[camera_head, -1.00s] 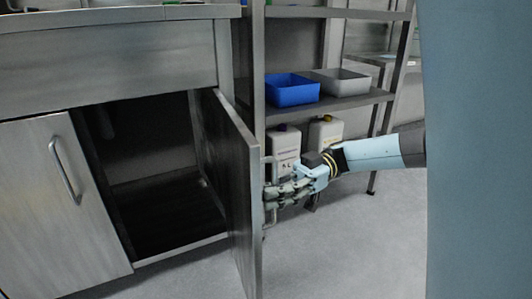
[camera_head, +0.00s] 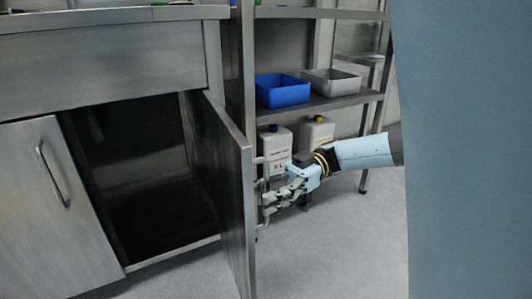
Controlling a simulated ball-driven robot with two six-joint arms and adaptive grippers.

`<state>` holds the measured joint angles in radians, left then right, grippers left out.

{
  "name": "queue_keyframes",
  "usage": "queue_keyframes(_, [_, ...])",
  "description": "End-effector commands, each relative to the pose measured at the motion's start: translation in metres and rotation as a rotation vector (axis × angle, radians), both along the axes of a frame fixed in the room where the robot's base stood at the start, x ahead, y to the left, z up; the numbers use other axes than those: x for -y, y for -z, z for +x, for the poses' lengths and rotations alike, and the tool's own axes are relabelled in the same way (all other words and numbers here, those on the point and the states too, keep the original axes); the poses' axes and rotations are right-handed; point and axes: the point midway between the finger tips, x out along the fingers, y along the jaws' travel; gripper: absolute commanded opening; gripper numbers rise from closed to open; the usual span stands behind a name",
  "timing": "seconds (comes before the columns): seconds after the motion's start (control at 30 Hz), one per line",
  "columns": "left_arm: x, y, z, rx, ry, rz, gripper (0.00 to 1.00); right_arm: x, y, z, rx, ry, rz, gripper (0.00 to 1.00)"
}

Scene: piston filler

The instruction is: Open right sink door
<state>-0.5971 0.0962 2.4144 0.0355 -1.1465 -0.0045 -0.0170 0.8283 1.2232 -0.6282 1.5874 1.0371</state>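The right sink door (camera_head: 226,195) is a grey metal panel, swung wide open and seen nearly edge-on. The sink cabinet (camera_head: 105,68) shows a dark, empty-looking opening to the left of this door. The door's handle (camera_head: 260,164) shows as a thin bar on its outer face. My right gripper (camera_head: 268,201) is at the outer face beside the handle, with its fingers around or against it; whether they grip it I cannot tell. The left sink door (camera_head: 50,215) is shut, with a curved handle (camera_head: 54,174). My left gripper is not in view.
A metal shelf rack (camera_head: 340,101) stands behind the door, with a blue bin (camera_head: 283,92) and a grey bin (camera_head: 333,82). Two white canisters (camera_head: 274,148) (camera_head: 317,133) stand below them. The grey floor (camera_head: 325,250) in front is clear.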

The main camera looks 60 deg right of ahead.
Motion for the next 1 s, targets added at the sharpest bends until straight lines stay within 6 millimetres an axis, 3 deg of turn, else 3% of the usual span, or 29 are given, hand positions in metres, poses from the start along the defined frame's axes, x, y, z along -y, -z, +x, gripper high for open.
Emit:
queue_keyframes(0.17, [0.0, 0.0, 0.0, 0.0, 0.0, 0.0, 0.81, 0.016, 0.0, -0.004, -0.001, 0.002, -0.003, 0.34])
queue_keyframes(0.4, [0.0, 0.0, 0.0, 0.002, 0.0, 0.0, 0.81, 0.071, 0.0, -0.018, -0.001, 0.006, -0.003, 0.34])
queue_keyframes(0.6, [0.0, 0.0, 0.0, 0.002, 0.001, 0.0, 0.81, 0.102, 0.0, -0.027, 0.002, 0.004, -0.002, 0.34])
queue_keyframes(1.0, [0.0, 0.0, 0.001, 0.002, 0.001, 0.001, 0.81, 0.116, 0.0, -0.032, -0.001, 0.0, 0.0, 0.34])
